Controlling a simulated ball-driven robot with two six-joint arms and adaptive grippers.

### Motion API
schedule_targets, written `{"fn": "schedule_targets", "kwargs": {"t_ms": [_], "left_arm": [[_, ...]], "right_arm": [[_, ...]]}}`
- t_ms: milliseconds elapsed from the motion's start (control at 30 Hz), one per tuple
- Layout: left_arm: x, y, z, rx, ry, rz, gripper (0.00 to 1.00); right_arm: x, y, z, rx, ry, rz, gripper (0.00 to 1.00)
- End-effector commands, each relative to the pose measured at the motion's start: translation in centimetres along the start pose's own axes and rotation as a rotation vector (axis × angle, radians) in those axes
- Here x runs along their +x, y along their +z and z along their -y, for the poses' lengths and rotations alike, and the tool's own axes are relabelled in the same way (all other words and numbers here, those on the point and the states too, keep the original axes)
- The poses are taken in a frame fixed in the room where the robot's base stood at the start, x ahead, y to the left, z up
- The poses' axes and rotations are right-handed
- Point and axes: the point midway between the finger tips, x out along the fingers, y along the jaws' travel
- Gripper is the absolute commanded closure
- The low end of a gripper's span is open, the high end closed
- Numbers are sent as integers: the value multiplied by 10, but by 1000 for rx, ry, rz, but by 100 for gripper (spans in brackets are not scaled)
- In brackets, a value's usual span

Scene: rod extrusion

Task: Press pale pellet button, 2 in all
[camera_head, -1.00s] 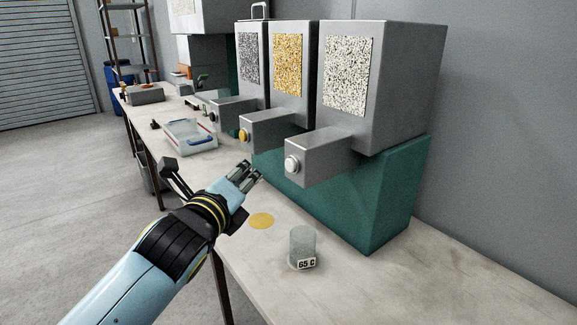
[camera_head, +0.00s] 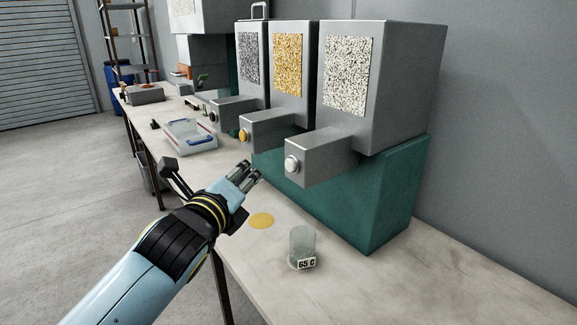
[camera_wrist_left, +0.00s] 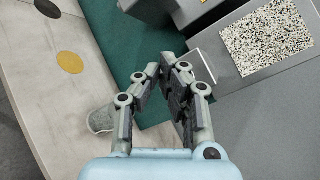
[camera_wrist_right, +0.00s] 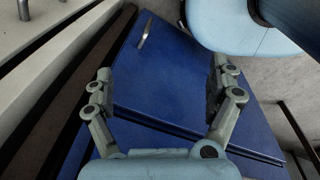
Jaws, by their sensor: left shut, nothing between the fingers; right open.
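The pale pellet hopper (camera_head: 385,80) is the nearest of three hoppers and has a speckled white window. Its pale round button (camera_head: 292,164) is on the front end of a grey box-shaped spout (camera_head: 325,158). My left gripper (camera_head: 250,174) is shut and empty, left of the button and apart from it. In the left wrist view, the left gripper (camera_wrist_left: 165,72) shows beside the pale pellet window (camera_wrist_left: 265,38); the button cannot be made out there. A clear cup (camera_head: 303,240) labelled 65 C stands upright on the bench. My right gripper (camera_wrist_right: 161,85) is open and empty.
A yellow disc (camera_head: 261,221) lies flat on the bench (camera_head: 340,285). The yellow (camera_head: 287,65) and dark (camera_head: 250,57) pellet windows are on the hoppers behind. The right wrist view shows a blue cabinet (camera_wrist_right: 180,75).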

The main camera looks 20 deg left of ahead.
Motion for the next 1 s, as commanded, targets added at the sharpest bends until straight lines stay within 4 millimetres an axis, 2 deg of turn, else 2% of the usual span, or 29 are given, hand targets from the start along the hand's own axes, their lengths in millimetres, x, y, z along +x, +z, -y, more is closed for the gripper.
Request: {"fn": "schedule_targets", "kwargs": {"t_ms": [567,800,1000], "left_arm": [[-1,4,-2,-46,12,18,100],[-18,17,-8,-36,68,101,100],[-33,15,-14,10,99,116,100]], "right_arm": [[0,0,-3,-1,3,0,10],[-8,-1,-3,-1,3,-1,10],[-13,-2,-4,-1,3,-1,10]]}}
